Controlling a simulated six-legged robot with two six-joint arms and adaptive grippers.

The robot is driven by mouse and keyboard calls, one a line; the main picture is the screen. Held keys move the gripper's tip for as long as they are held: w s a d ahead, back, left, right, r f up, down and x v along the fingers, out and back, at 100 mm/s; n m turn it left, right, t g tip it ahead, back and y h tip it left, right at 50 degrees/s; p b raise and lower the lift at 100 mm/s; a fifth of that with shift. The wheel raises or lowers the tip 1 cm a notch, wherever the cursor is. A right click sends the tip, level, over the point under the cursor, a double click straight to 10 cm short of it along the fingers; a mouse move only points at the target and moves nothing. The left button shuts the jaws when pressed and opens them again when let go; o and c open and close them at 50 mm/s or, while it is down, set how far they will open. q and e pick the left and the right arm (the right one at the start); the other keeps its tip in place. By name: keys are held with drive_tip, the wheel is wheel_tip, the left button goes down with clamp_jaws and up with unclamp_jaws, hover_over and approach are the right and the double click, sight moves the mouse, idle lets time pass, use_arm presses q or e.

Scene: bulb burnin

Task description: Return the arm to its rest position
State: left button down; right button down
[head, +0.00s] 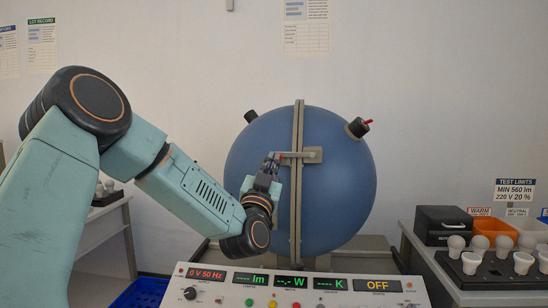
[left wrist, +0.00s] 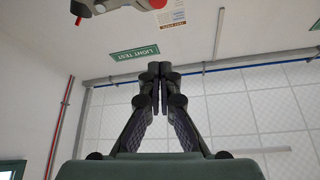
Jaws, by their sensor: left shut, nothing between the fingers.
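My left arm (head: 190,180) reaches in from the left in the head view. Its left gripper (head: 272,160) points up in front of the blue sphere (head: 340,185), close to the latch handle (head: 300,155) on the sphere's seam. I cannot tell from this view whether the fingertips touch the handle. In the left wrist view the left gripper (left wrist: 160,72) has its fingers together with nothing between them. The sphere looks closed along its vertical seam band (head: 296,215). My right gripper is not in view.
The control panel (head: 250,292) stands in front of the sphere, with its display reading OFF. A side table at right holds a black box (head: 444,222), an orange bin (head: 492,230) and a tray (head: 490,283) of several bulbs. A blue crate (head: 140,293) is at lower left.

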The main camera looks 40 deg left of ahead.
use_arm(q)
drive_tip(key=s+d+f+g+h, duration=0.3)
drive_tip(key=d+f+g, duration=0.15)
drive_tip(key=f, duration=0.65)
drive_tip(key=s+d+f+g+h, duration=0.25)
drive_tip(key=d+f, duration=0.35)
drive_tip(key=f, duration=0.6)
drive_tip(key=s+d+f+g+h, duration=0.2)
drive_tip(key=d+f+g+h, duration=0.25)
drive_tip(key=f, duration=0.65)
drive_tip(key=s+d+f+g, duration=0.2)
drive_tip(key=s+f, duration=0.4)
drive_tip(key=s, duration=0.5)
drive_tip(key=s+d+f+m+g, duration=0.1)
drive_tip(key=s+d+f+g, duration=0.1)
drive_tip(key=s+f+g, duration=0.2)
drive_tip(key=s+d+f+g, duration=0.3)
drive_tip(key=s+f, duration=0.6)
drive_tip(key=s, duration=0.9)
drive_tip(key=shift+s+f+g, duration=0.15)
drive_tip(key=shift+f+g, duration=0.15)
drive_tip(key=shift+g, duration=0.15)
